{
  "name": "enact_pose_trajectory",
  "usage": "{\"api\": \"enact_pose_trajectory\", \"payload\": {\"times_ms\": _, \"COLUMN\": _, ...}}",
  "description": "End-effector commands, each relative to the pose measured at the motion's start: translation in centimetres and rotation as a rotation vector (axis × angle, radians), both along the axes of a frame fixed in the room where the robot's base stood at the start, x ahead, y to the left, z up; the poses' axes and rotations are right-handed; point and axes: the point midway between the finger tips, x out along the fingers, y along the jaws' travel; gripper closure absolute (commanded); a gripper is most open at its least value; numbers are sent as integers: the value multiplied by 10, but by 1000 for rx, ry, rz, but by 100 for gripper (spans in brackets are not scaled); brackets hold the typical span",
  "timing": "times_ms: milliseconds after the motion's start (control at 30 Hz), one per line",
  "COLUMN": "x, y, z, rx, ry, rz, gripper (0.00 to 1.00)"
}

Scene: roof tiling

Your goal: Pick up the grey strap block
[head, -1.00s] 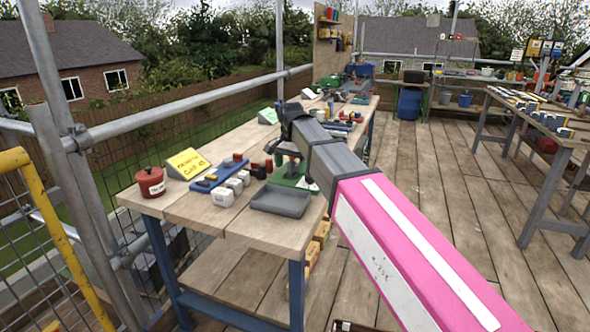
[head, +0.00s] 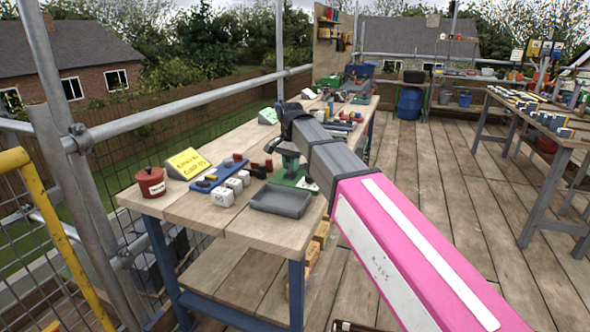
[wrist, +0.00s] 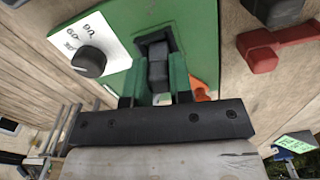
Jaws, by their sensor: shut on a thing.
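The grey strap block (wrist: 158,68) shows in the wrist view as a small dark grey block at a dark opening in a green plate. My gripper (wrist: 165,85) is shut on it, with one finger on each side. The green plate (wrist: 200,30) carries a white label with a black knob (wrist: 90,62). In the head view my gripper (head: 289,160) is over the green base (head: 303,182) on the workbench, and the arm hides most of the spot. I cannot tell whether the block is clear of the opening.
A grey tray (head: 280,201) lies in front of the green base. White blocks (head: 223,196), a blue holder (head: 222,176), a red pot (head: 151,182) and a yellow sign (head: 188,163) stand to the left. Red parts (wrist: 262,60) lie close beside the plate.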

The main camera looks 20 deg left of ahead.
Motion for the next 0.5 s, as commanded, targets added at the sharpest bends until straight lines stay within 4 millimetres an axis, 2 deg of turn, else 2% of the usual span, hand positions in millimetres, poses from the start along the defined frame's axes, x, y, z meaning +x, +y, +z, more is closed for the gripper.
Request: {"api": "enact_pose_trajectory", "payload": {"times_ms": 500, "x": 0, "y": 0, "z": 21, "rx": 0, "ry": 0, "rz": 0, "gripper": 94}}
